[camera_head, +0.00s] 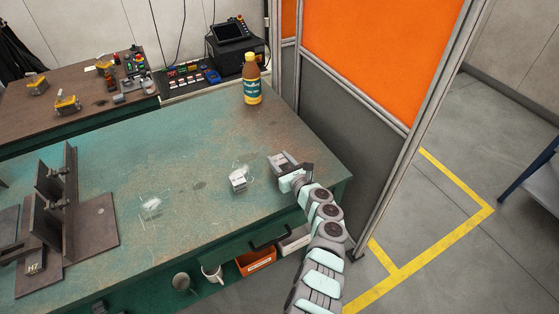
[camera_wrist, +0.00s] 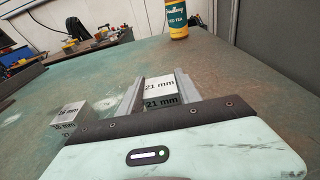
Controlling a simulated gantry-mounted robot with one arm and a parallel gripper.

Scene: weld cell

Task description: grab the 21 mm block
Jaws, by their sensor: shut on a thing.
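The 21 mm block (camera_wrist: 160,88) is a small light metal block with "21 mm" printed on its top and near face. In the wrist view it sits between the two fingers of my gripper (camera_wrist: 158,90), which is shut on it. In the head view my gripper (camera_head: 286,160) is low over the right part of the green table, and the block is hard to make out there. Whether the block touches the table is not clear. Another block (camera_wrist: 69,117), marked "19 mm" on top, stands to the left of my gripper; it also shows in the head view (camera_head: 238,183).
The green table (camera_head: 190,130) holds a bottle with a yellow cap (camera_head: 251,79) at the back and a brown steel fixture (camera_head: 66,200) at the left. An orange and grey partition (camera_head: 375,55) stands right of the table. The table's middle is mostly clear.

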